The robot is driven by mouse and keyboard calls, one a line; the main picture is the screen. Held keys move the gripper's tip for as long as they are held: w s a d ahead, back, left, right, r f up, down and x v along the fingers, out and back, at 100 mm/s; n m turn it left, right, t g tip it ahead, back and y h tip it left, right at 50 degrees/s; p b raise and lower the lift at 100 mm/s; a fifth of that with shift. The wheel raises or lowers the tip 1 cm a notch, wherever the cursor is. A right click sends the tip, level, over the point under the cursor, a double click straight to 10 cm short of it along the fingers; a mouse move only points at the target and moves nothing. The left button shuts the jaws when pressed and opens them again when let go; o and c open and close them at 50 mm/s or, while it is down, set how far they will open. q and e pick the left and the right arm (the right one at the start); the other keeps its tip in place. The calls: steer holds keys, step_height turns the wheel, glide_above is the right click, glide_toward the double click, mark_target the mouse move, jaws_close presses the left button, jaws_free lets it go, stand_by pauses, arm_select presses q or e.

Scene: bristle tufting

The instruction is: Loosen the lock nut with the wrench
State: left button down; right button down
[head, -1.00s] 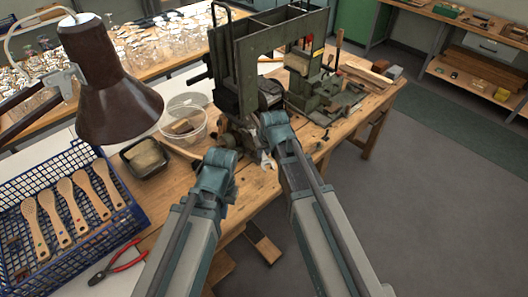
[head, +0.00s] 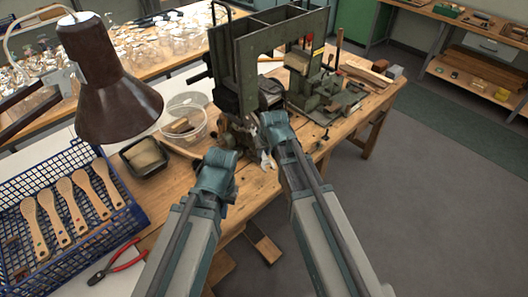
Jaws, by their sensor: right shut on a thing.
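The dark green tufting machine (head: 262,52) stands on the wooden bench. A small silver piece, which looks like the wrench (head: 267,161), shows low at the machine's front, beside my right wrist. My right gripper (head: 258,140) is at the machine's lower front, shut on what seems to be this wrench; its fingers are mostly hidden by my own wrist. My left gripper (head: 230,184) is lower and to the left, in front of the machine and apart from the wrench; its fingers are too hidden to judge. I cannot make out the lock nut among the dark parts there.
A clear tub (head: 186,121) and a dark tray with a tan block (head: 145,154) stand left of the machine. A blue crate (head: 139,211) holds wooden paddles. Red-handled pliers (head: 118,262) lie at front left. A lamp (head: 105,80) overhangs the left. A smaller green machine (head: 318,82) stands right.

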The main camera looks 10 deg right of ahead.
steer(key=shift+f+b, duration=0.55)
steer(key=shift+f, duration=0.05)
stand_by(0.6)
steer(key=shift+w+d+n+y, duration=0.2)
steer(key=shift+d+n+y, duration=0.1)
steer(key=shift+d+n, duration=0.4)
steer(key=shift+d, duration=0.1)
